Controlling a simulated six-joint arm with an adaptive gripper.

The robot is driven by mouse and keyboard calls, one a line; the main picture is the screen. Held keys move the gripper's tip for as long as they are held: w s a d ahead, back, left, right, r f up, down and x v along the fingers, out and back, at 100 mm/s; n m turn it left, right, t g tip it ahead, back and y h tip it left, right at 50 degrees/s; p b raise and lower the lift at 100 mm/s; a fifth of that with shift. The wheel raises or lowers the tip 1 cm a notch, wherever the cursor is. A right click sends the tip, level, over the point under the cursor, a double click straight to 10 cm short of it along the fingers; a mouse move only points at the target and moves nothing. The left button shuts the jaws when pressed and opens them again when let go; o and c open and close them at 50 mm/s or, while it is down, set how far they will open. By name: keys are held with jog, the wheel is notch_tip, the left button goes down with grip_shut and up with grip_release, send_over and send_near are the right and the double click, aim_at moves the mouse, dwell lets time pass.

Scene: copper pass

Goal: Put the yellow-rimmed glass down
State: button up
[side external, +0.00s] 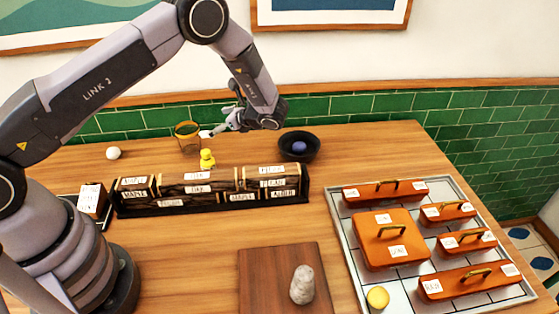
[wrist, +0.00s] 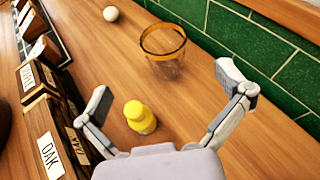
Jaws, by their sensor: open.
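The yellow-rimmed glass (side external: 188,138) stands upright on the wooden table near the green tiled wall. It also shows in the wrist view (wrist: 164,52), see-through with an amber rim, ahead of the fingertips. My gripper (side external: 211,132) is to the right of the glass in the side view, held above the table. In the wrist view my gripper (wrist: 169,82) has its fingers wide apart with nothing between the tips. The glass is apart from both fingers.
A white ball (side external: 113,153) lies left and a dark bowl (side external: 313,148) with a purple ball right. A labelled block rack (side external: 150,208), board (side external: 262,262) and tray (side external: 345,237) lie nearer the front.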

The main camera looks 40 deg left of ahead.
jog(key=s+d+r+n+t+h, duration=0.1)
jog(key=s+r+n+h, duration=0.4)
jog(key=r, duration=0.6)
jog(key=s+d+r+n+t+h, duration=0.1)
jog(key=s+r+n+h, duration=0.15)
jog(key=s+r, duration=0.7)
jog(key=s+d+r+n+t+h, duration=0.2)
jog(key=s+d+r+n+t, duration=0.1)
jog(key=s, duration=0.4)
jog(key=s+d+r+n+t+h, duration=0.3)
jog(key=s+r+n, duration=0.1)
jog(key=s, duration=0.4)
jog(key=shift+r, duration=0.75)
